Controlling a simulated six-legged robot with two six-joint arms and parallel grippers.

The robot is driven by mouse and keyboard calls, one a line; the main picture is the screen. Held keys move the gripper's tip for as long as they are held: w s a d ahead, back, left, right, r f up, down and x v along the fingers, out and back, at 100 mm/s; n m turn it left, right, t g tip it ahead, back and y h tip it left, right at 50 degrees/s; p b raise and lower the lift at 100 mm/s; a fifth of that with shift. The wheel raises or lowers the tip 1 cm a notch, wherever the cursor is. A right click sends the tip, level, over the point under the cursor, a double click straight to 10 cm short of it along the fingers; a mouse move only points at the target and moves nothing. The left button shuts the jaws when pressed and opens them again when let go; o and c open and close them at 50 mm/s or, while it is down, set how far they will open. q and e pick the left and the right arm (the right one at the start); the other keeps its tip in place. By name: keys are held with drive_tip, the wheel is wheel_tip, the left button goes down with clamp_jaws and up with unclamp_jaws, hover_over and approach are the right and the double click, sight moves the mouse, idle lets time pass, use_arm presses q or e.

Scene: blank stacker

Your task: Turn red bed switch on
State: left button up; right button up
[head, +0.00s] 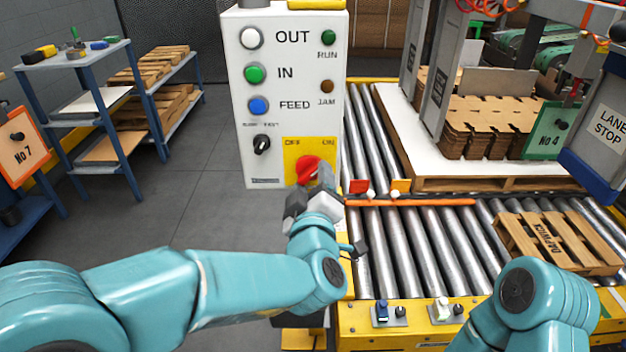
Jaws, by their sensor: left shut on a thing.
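The red bed switch (306,168) is a red rotary knob on a yellow plate (292,150) marked OFF and ON, low on the white control box (285,95). My left gripper (312,183) is at the knob and shut on it. The gripper hides the knob's lower right part, so I cannot tell exactly which way it points. My right arm shows at the lower right, but its gripper is not in view.
The box also carries white, green and blue buttons and a black selector (262,144). A roller conveyor (400,240) lies to the right, with a wooden pallet (560,243) on it. Shelves (120,110) stand at the left. The floor between is clear.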

use_arm(q)
drive_tip(key=shift+a+r, duration=0.1)
idle(0.3)
drive_tip(key=o, duration=1.1)
drive_tip(key=shift+c, duration=0.2)
